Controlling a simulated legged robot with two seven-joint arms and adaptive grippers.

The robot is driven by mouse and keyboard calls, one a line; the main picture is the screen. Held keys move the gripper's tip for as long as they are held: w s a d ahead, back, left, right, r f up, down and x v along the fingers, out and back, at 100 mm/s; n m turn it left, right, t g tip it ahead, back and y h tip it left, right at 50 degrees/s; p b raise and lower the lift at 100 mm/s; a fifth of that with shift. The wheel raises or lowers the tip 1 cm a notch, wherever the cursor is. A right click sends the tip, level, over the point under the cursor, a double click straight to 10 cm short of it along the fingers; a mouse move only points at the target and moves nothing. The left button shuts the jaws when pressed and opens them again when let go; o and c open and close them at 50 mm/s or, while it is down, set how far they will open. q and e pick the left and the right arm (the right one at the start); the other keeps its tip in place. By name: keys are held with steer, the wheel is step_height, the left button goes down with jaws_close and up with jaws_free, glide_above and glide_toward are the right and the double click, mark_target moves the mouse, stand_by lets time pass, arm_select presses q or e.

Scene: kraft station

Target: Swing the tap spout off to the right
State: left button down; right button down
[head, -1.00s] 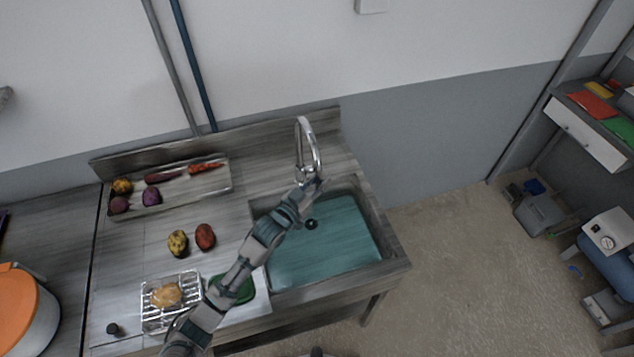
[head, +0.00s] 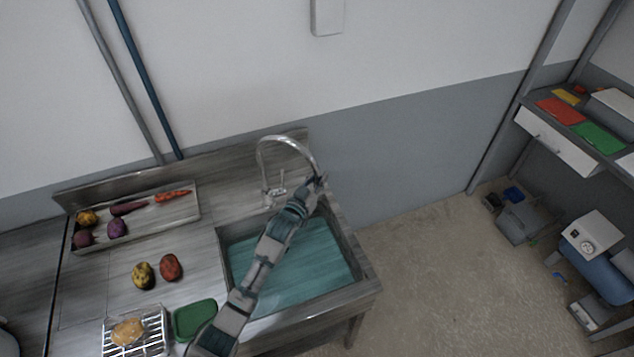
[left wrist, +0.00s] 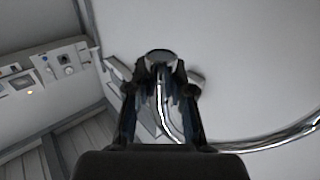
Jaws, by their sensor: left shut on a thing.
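The chrome tap (head: 263,165) stands at the back edge of the sink (head: 226,240). Its curved spout (head: 290,139) arches up and to the right, with its end over the right back part of the basin. My left gripper (head: 318,182) is shut on the end of the spout; its fingers hide the tip. In the left wrist view the gripper (left wrist: 162,75) has the shiny spout (left wrist: 275,140) running between its fingers and out to the right. My right gripper is in neither view.
The grey wall (head: 420,140) is behind. Right of the sink is open floor (head: 430,270), with shelving beyond.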

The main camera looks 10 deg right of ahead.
arm_select(q)
steer(key=shift+w+d+f, duration=0.2)
steer(key=shift+w+d, duration=0.15)
steer(key=shift+d, duration=0.1)
steer(key=shift+w, duration=0.2)
steer(key=shift+w+r+b, duration=0.15)
steer(key=shift+w+b, duration=0.15)
steer(key=shift+w, duration=0.1)
steer(key=c, duration=1)
jaws_free()
steer(key=shift+s, duration=0.1)
steer(key=shift+a, duration=0.1)
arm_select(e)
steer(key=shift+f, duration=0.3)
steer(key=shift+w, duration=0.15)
